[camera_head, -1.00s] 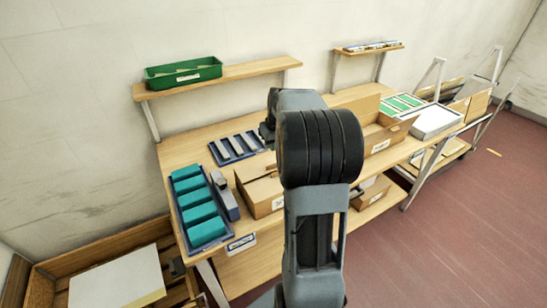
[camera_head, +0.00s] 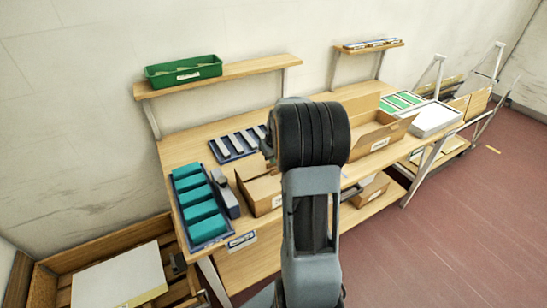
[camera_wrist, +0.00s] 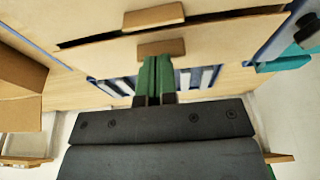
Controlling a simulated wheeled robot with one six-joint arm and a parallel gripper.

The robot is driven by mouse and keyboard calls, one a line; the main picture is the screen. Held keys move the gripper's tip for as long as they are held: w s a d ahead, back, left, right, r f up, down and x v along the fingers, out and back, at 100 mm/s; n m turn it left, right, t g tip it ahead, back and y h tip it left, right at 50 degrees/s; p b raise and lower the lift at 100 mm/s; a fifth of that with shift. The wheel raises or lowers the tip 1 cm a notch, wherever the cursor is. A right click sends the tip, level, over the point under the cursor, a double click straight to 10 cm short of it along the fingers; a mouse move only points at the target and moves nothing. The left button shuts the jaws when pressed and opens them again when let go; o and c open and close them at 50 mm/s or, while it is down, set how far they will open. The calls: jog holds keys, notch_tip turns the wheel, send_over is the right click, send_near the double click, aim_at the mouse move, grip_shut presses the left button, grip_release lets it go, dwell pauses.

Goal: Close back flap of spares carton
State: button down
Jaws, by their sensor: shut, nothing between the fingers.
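The carton (camera_head: 258,190) stands on the workbench in the head view, partly hidden by my arm; I take it as the spares carton. In the wrist view its top fills the upper part. A back flap (camera_wrist: 215,48) lies nearly flat beside a front flap (camera_wrist: 225,14), with a narrow dark gap between them. Each flap has a brown tab. My gripper (camera_wrist: 157,62) is shut and empty, its green fingertips over the back flap near its tab (camera_wrist: 161,48). I cannot tell whether they touch it. My gripper is hidden in the head view.
A tray of teal blocks (camera_head: 203,244) and a grey device (camera_head: 224,194) stand left of the carton. A blue tray with silver bars (camera_head: 218,157) lies behind it. An open carton (camera_head: 352,143) stands to the right. A green bin (camera_head: 183,72) sits on the shelf above.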

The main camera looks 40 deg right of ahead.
aim_at(274, 168)
jog(key=shift+s+f+b, duration=0.25)
jog(key=shift+f+b, duration=0.7)
jog(key=shift+b, duration=0.1)
jog(key=shift+s+a, duration=0.1)
jog(key=shift+s, duration=0.1)
jog(key=shift+f, duration=0.1)
jog(key=shift+w+r+p, duration=0.1)
jog(key=shift+r+p, duration=0.6)
jog(key=shift+r, duration=0.3)
notch_tip(274, 168, up, 4)
jog(key=p, duration=0.3)
jog(key=s+b+v, duration=0.1)
jog(key=b+v, duration=0.1)
jog(key=v, duration=0.7)
